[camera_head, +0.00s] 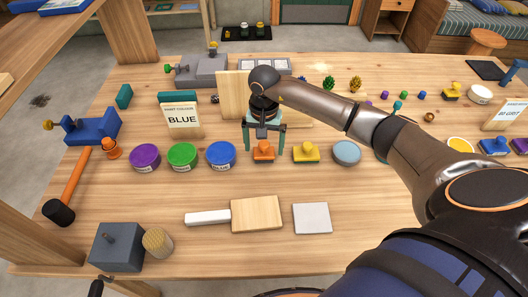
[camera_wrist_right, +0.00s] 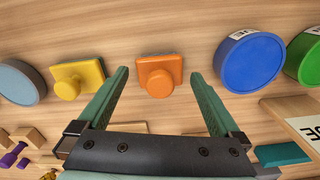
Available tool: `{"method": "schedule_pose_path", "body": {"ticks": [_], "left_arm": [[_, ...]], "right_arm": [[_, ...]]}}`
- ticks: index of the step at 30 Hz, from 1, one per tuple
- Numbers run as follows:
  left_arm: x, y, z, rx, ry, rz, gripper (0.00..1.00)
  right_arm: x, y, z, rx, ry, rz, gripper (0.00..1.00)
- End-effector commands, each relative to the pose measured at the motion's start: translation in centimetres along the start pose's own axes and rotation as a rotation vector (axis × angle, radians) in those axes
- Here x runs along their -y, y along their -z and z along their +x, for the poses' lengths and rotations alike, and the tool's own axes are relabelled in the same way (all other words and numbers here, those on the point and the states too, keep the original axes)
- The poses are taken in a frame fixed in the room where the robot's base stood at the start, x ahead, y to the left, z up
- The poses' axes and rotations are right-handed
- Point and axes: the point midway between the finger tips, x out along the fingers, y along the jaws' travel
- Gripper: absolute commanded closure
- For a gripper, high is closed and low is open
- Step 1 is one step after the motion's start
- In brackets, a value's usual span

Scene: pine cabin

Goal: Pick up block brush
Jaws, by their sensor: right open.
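My right gripper (camera_head: 264,142) is open, pointing down over the table's middle. An orange knobbed block (camera_head: 263,152) is at its fingertips in the head view. In the right wrist view the orange block (camera_wrist_right: 160,75) lies between the two spread green fingers (camera_wrist_right: 158,85), with visible gaps on both sides. A yellow knobbed block (camera_head: 306,152) sits just to its right; it also shows in the wrist view (camera_wrist_right: 77,78), outside the fingers. Which item is the block brush, I cannot tell for certain. My left gripper is out of view.
A blue round tin (camera_head: 221,156) stands left of the orange block, with green (camera_head: 182,157) and purple (camera_head: 145,157) tins beyond. A grey-blue disc (camera_head: 346,153) lies right. A wooden board with a white handle (camera_head: 257,213) lies in front. A "BLUE" card (camera_head: 182,118) stands behind.

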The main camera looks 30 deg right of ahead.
Motion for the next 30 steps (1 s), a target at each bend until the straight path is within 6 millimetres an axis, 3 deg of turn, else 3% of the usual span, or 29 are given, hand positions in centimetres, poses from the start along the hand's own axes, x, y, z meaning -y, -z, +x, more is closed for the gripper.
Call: {"method": "schedule_pose_path", "body": {"ticks": [4,24,30], "left_arm": [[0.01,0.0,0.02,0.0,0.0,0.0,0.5],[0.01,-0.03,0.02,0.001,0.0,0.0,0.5],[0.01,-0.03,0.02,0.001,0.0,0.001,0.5]], "right_arm": [[0.01,0.01,-0.02,0.0,0.0,0.0,0.0],[-0.01,0.02,-0.07,0.0,0.0,0.0,0.75],[0.0,0.03,-0.1,0.0,0.0,0.0,0.77]]}}
